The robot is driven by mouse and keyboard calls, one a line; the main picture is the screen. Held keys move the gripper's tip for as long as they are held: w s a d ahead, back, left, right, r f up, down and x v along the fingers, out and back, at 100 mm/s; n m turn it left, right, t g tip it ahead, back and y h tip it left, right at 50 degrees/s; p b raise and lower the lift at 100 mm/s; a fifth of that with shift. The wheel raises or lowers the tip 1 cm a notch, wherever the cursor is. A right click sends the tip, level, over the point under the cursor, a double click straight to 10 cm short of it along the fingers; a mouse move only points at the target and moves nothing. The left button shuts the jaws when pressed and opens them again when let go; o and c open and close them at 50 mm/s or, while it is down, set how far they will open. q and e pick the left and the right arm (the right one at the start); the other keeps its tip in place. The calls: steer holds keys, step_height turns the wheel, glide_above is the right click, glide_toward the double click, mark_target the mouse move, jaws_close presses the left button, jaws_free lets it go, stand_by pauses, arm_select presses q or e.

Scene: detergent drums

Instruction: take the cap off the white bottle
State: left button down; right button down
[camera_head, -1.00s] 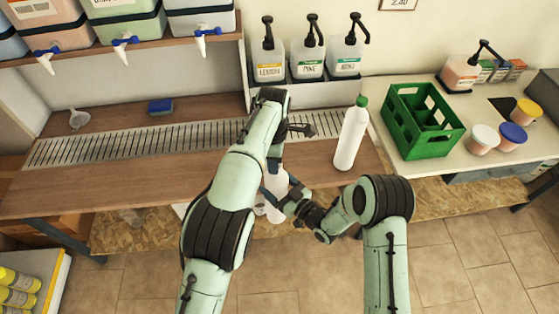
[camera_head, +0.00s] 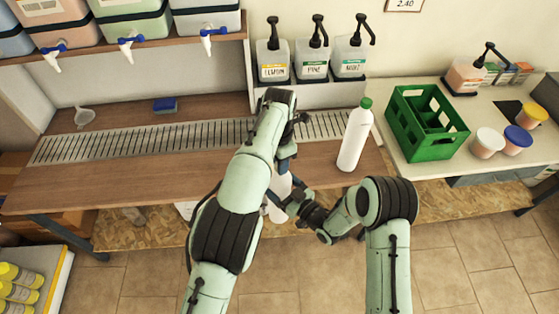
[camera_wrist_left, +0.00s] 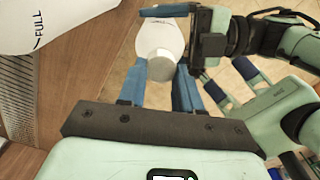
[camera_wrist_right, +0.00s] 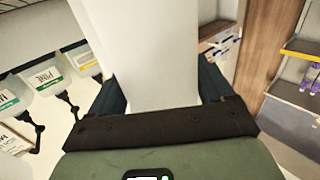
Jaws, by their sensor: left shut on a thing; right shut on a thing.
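A white bottle (camera_head: 280,186) is held between my arms in front of the counter edge, mostly hidden by them in the head view. In the left wrist view its pale grey cap (camera_wrist_left: 155,68) lies between the fingers of my left gripper (camera_wrist_left: 158,92), which is shut on it. My right gripper (camera_wrist_right: 163,95) is shut around the bottle's body, which fills the middle of the right wrist view (camera_wrist_right: 155,50). A second white bottle (camera_head: 353,142), with a green cap (camera_head: 366,103), stands upright on the counter to the right.
A wooden counter (camera_head: 110,180) with a slotted drain strip (camera_head: 90,145) lies behind my grippers. A green crate (camera_head: 425,122) and several tubs stand on the right-hand table. Pump bottles (camera_head: 314,55) stand at the back. A blue sponge (camera_head: 165,104) and a funnel (camera_head: 84,117) lie at left.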

arm_select(q)
steer(key=shift+d+r, duration=0.2)
steer(key=shift+d, duration=0.15)
arm_select(e)
steer(key=shift+a, duration=0.3)
arm_select(q)
steer(key=shift+r, duration=0.65)
arm_select(e)
steer(key=shift+s+f, duration=0.1)
arm_select(q)
steer(key=shift+a+r, duration=0.15)
steer(key=shift+r, duration=0.15)
arm_select(e)
steer(key=shift+d, duration=0.2)
arm_select(q)
steer(key=shift+a, duration=0.1)
